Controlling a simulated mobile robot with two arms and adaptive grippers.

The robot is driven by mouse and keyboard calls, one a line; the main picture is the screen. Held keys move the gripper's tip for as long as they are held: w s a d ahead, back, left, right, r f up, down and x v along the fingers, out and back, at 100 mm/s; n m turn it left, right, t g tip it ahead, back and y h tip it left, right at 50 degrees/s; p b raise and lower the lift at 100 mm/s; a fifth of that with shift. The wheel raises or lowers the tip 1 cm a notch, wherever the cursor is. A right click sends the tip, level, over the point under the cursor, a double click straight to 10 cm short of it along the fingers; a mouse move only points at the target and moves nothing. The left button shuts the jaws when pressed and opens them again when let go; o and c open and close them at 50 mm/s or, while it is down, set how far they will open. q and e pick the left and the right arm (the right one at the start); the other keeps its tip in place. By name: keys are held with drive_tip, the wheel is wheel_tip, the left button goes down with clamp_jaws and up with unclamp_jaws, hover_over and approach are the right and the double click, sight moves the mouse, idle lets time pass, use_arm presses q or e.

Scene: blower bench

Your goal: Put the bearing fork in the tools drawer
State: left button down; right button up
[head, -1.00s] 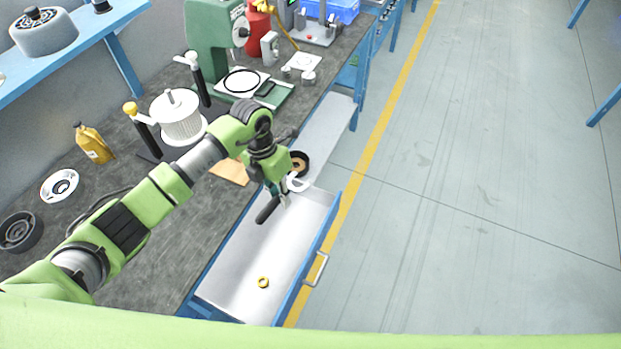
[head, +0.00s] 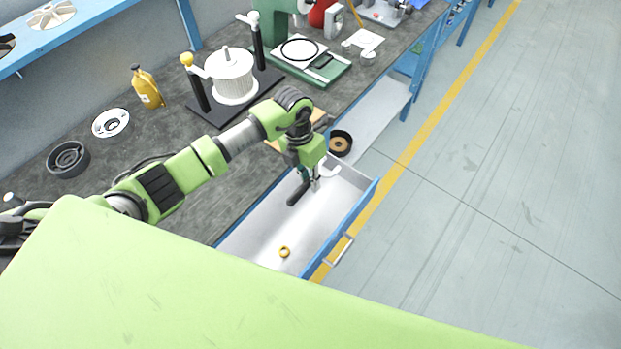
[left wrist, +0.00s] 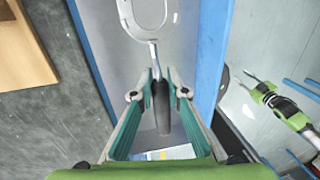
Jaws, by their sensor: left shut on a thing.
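The bearing fork has a dark handle (head: 298,194) and a pale open ring-shaped head (head: 330,170). My left gripper (head: 314,183) is shut on it near the neck, over the far end of the open tools drawer (head: 262,225). In the left wrist view the fork's handle (left wrist: 162,108) lies between the fingertips (left wrist: 159,92), and the head (left wrist: 143,12) points to the top. I cannot tell whether the fork touches the drawer floor. My right gripper (left wrist: 250,84) shows small at the right of the left wrist view; its jaw state is unclear.
A yellow ring (head: 284,252) lies in the near part of the drawer. A dark round part with a tan centre (head: 341,143) sits just beyond the drawer. The workbench (head: 140,175) is on the left; the floor to the right is clear.

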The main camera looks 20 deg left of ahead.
use_arm(q)
drive_tip(key=b, duration=0.4)
hover_over(312, 209)
wheel_tip(312, 209, down, 5)
drive_tip(key=f+b, duration=0.4)
drive_tip(key=f, duration=0.1)
drive_tip(key=f+b, duration=0.2)
drive_tip(key=shift+a+f, duration=0.3)
drive_tip(key=c, duration=1.9)
unclamp_jaws()
drive_tip(key=shift+w+r, duration=0.1)
drive_tip(key=shift+r, duration=0.3)
wheel_tip(312, 209, up, 11)
drive_tip(key=a, duration=0.2)
drive_tip(key=shift+w, duration=0.25)
